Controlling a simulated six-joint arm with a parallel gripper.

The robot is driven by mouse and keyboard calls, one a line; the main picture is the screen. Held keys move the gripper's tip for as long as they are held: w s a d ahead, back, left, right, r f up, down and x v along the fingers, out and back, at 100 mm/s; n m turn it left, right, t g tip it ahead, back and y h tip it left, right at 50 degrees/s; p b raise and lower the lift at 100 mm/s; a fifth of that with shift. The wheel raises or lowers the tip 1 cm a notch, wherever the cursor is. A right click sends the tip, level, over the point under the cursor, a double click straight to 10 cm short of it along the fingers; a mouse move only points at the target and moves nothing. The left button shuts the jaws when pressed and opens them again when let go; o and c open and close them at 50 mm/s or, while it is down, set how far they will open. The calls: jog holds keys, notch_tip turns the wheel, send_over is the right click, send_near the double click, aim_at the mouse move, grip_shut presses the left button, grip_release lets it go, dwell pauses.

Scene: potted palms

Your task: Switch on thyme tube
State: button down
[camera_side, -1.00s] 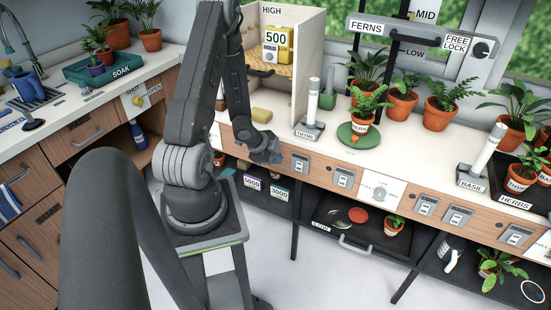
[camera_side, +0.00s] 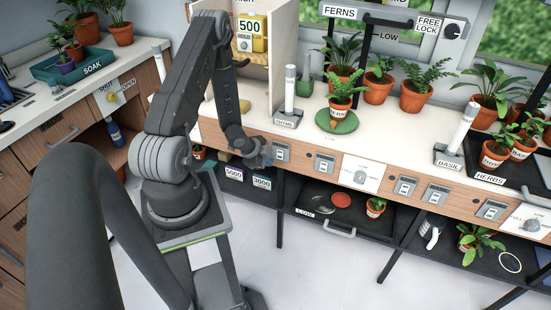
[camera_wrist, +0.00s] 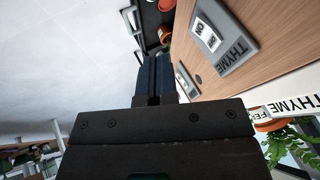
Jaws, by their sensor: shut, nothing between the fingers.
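The thyme tube (camera_side: 290,86) is a white upright tube in a grey base (camera_side: 287,118) labelled THYME on the counter. I cannot tell whether it is lit. The thyme switch (camera_side: 281,152) is a grey plate with a rocker on the wooden front below it. In the wrist view the switch (camera_wrist: 224,40) shows its THYME label and the word ON on the rocker. My gripper (camera_side: 265,157) is shut and empty, just left of the switch in the side view. In the wrist view its dark blue fingers (camera_wrist: 157,60) lie together, apart from the switch plate.
Another similar switch (camera_side: 324,164) and a dial panel (camera_side: 361,174) sit further right on the front. A fern pot on a green disc (camera_side: 337,121) stands on the counter. A second tube (camera_side: 460,128) is labelled BASIL. Open floor lies below.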

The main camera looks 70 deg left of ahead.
aim_at(281, 157)
jog(key=shift+w+a+f, duration=0.45)
jog(key=shift+w+a, duration=0.05)
jog(key=shift+w, duration=0.25)
jog(key=shift+w+a+f, duration=0.5)
jog(key=shift+w, duration=0.2)
jog(key=shift+w+a+f, duration=0.45)
jog(key=shift+w+a, duration=0.05)
jog(key=shift+w, duration=0.25)
jog(key=shift+a, duration=0.1)
jog(key=shift+w+a, duration=0.15)
jog(key=shift+w, duration=0.05)
jog(key=shift+r, duration=0.8)
